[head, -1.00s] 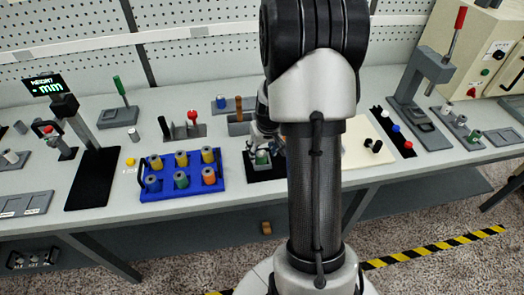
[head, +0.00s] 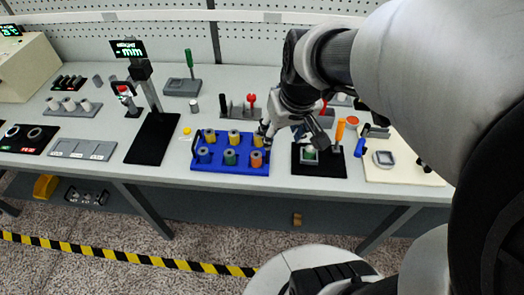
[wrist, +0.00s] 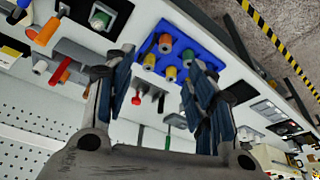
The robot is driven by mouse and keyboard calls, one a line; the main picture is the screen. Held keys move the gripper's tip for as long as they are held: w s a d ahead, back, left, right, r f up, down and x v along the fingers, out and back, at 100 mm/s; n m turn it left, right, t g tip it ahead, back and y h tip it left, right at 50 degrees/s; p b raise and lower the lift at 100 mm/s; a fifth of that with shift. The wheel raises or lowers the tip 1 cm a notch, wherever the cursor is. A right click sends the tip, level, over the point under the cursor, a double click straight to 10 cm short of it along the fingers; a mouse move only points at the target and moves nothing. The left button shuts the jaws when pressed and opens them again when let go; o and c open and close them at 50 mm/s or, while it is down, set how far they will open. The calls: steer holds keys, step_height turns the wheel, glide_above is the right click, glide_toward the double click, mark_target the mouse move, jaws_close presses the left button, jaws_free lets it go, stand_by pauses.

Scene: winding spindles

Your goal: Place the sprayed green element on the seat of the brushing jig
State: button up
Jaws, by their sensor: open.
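A green element (head: 309,154) sits in a small grey square holder on a black mat (head: 327,169), right of the blue tray. It also shows at the top of the wrist view (wrist: 100,19). My gripper (head: 290,133) is open and empty above the table between the tray and the mat. Its spread fingers show in the wrist view (wrist: 158,64). I cannot tell which fixture is the brushing jig.
An orange-handled tool (head: 340,130) stands behind the black mat. The height gauge (head: 143,75) stands left.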

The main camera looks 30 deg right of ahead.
steer(key=s+a+r+n, duration=0.2)
steer(key=s+a+r, duration=0.1)
steer(key=s+a, duration=0.6)
steer(key=s, duration=0.3)
steer(key=shift+a+r+t+y, duration=0.25)
steer(key=shift+a+t+y, duration=0.05)
steer(key=shift+a+t, duration=0.1)
steer(key=shift+s+d, duration=0.1)
